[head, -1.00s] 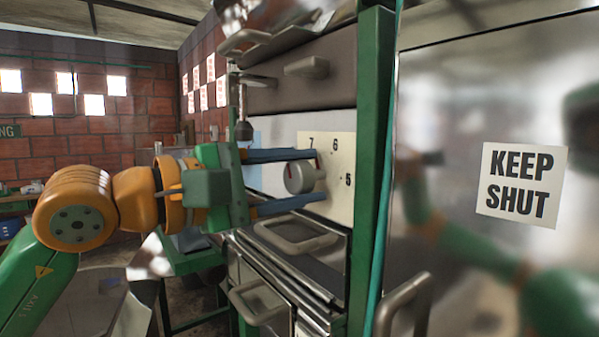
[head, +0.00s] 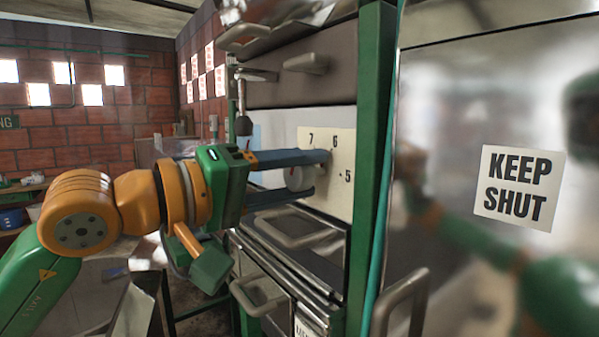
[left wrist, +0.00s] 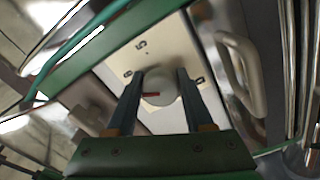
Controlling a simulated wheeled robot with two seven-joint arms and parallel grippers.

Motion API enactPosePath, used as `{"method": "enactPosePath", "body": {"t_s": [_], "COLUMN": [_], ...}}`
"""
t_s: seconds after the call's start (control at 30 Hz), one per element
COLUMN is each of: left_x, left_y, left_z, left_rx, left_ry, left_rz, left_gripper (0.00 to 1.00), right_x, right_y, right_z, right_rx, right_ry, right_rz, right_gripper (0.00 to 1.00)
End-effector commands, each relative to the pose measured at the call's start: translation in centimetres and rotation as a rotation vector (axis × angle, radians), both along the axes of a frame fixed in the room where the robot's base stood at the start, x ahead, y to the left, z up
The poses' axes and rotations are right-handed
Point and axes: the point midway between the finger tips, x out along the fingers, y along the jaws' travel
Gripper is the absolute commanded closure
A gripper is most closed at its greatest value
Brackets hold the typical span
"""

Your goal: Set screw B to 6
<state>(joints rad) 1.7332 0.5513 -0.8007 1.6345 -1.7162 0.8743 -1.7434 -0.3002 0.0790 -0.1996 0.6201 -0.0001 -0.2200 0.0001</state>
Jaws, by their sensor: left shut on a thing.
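The screw's round pale knob (head: 300,179) sits in front of a cream dial plate (head: 343,195) marked 7, 6 and 5. No letter B is legible. My left gripper (head: 318,174) is shut on the knob, one finger above and one below it in the head view. In the left wrist view the knob (left wrist: 162,88) is between my left gripper's fingers (left wrist: 160,78). Its red mark (left wrist: 151,94) points left in that picture. The fingers hide part of the knob and plate in the head view. My right gripper is not in view.
A handle (head: 300,228) juts out below the dial, and another handle (head: 306,64) is above it. A green post (head: 372,150) stands right of the dial. The shiny door with a KEEP SHUT sign (head: 518,188) fills the right side.

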Motion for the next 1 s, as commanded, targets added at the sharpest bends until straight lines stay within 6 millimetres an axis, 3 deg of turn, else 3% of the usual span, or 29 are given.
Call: {"method": "enactPosePath", "body": {"t_s": [0.7, 0.73, 0.8, 0.83, 1.0], "left_x": [0.04, 0.04, 0.04, 0.04, 0.02], "left_y": [0.03, 0.03, 0.03, 0.03, 0.02], "left_z": [-0.07, -0.07, -0.07, -0.07, -0.06], "left_rx": [0.042, 0.042, 0.042, 0.042, 0.042], "left_ry": [-0.057, -0.057, -0.057, -0.057, -0.056], "left_rz": [0.001, 0.001, 0.001, 0.001, 0.001], "left_gripper": [1.0, 0.45, 0.26, 0.2, 0.2], "right_x": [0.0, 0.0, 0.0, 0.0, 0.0], "right_y": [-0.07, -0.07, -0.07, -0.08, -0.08], "right_z": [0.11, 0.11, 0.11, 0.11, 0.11], "right_rx": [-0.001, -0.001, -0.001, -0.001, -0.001], "right_ry": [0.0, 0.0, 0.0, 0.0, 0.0], "right_rz": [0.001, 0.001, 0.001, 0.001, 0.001], "right_gripper": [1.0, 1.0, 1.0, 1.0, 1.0]}}
